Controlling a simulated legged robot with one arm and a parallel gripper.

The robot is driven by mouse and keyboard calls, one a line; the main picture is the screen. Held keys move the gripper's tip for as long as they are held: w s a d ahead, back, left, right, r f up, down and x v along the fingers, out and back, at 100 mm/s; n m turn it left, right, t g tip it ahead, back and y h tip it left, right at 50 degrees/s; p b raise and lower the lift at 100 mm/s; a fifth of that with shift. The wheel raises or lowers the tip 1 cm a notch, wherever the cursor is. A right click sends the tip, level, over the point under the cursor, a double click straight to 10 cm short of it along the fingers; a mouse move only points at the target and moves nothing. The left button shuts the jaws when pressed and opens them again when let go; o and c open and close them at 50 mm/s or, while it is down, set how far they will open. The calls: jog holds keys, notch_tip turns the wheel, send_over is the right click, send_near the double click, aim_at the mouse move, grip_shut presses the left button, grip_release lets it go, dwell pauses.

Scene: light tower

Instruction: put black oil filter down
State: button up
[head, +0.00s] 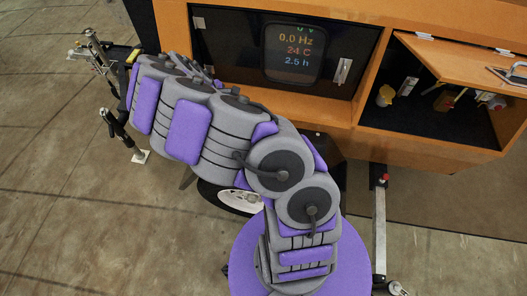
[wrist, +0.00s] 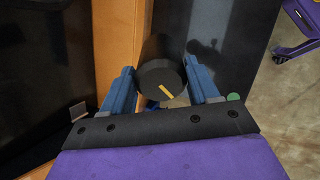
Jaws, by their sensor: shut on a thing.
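The black oil filter (wrist: 160,78) is a dark cylinder with a yellow mark on its near face. It shows in the wrist view between the two blue fingers of my gripper (wrist: 162,92), which is shut on it. Its far end is hard to make out against the dark surfaces behind. In the head view my arm reaches up and to the left, and its links hide the gripper and the filter.
The orange light tower body (head: 440,145) stands ahead, with a display (head: 294,53) showing readings. To its right is an open compartment (head: 425,120) with small items inside, under a raised orange lid (head: 465,62). A black hitch bar with a jack stands at the left. Concrete floor (head: 60,220) is clear at lower left.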

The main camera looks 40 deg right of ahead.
jog(key=s+a+f+m+y+p, duration=0.1)
jog(key=s+a+f+m+y, duration=0.3)
jog(key=s, duration=0.5)
jog(key=s+a+f+m+y, duration=0.2)
jog(key=s+a+f+m, duration=0.2)
jog(key=s+a+f, duration=0.35)
jog(key=w+d+b, duration=0.2)
jog(key=w+d, duration=0.7)
jog(key=w, duration=0.3)
jog(key=shift+f, duration=0.4)
notch_tip(320, 180, down, 4)
jog(key=shift+r+b, duration=0.2)
jog(key=shift+b, duration=0.5)
jog(key=shift+r, duration=0.1)
jog(key=shift+c, duration=0.6)
jog(key=o, duration=1.4)
